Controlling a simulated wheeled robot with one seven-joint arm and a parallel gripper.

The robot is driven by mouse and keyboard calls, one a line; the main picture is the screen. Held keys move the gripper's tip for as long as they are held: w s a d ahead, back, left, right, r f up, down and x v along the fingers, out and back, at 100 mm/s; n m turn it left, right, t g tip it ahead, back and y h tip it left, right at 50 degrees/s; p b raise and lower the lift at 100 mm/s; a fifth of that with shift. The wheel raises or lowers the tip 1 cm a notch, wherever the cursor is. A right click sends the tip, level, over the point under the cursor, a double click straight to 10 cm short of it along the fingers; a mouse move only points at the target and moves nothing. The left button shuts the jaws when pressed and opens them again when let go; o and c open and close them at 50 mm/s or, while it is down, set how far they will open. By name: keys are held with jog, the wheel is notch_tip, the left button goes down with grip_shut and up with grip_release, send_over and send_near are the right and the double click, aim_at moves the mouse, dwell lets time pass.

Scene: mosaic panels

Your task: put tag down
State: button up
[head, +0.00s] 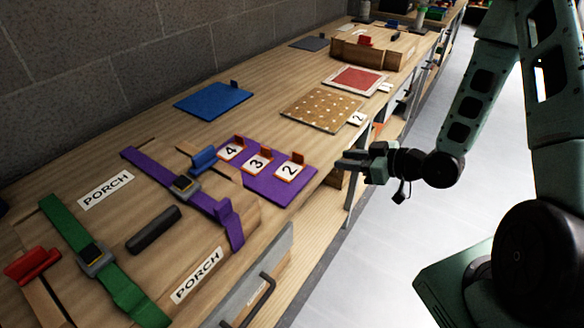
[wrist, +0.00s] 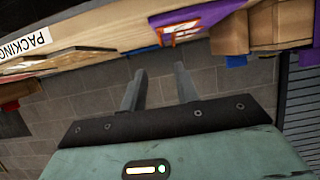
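Three white number tags with orange edges stand in a row on a purple mat (head: 262,190): tag 4 (head: 231,150), tag 3 (head: 257,163) and tag 2 (head: 288,171). Another white tag marked 2 (head: 356,119) is at the bench's front edge by the dotted tan panel (head: 322,110). My gripper (head: 347,160) is off the bench's front edge, to the right of the purple mat and apart from all tags. In the wrist view my gripper (wrist: 158,82) has its fingers apart with nothing between them. The purple mat's edge (wrist: 215,12) shows above.
A blue panel (head: 214,100) and a red panel (head: 355,79) lie farther back. A wooden box (head: 366,53) stands beyond. The floor (head: 415,220) right of the bench is clear.

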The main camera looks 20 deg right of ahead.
aim_at(301, 155)
jog(key=b+x, duration=1)
jog(key=x, duration=0.2)
jog(key=shift+s+b, duration=0.1)
jog(key=shift+b, duration=0.3)
jog(key=shift+r+p+x, duration=0.15)
jog(key=shift+p+x, duration=0.15)
jog(key=shift+x, duration=1.1)
jog(key=shift+r+p+x, duration=0.2)
jog(key=shift+p+x, duration=0.1)
jog(key=shift+x, duration=1.05)
jog(key=shift+a, duration=0.1)
grip_shut()
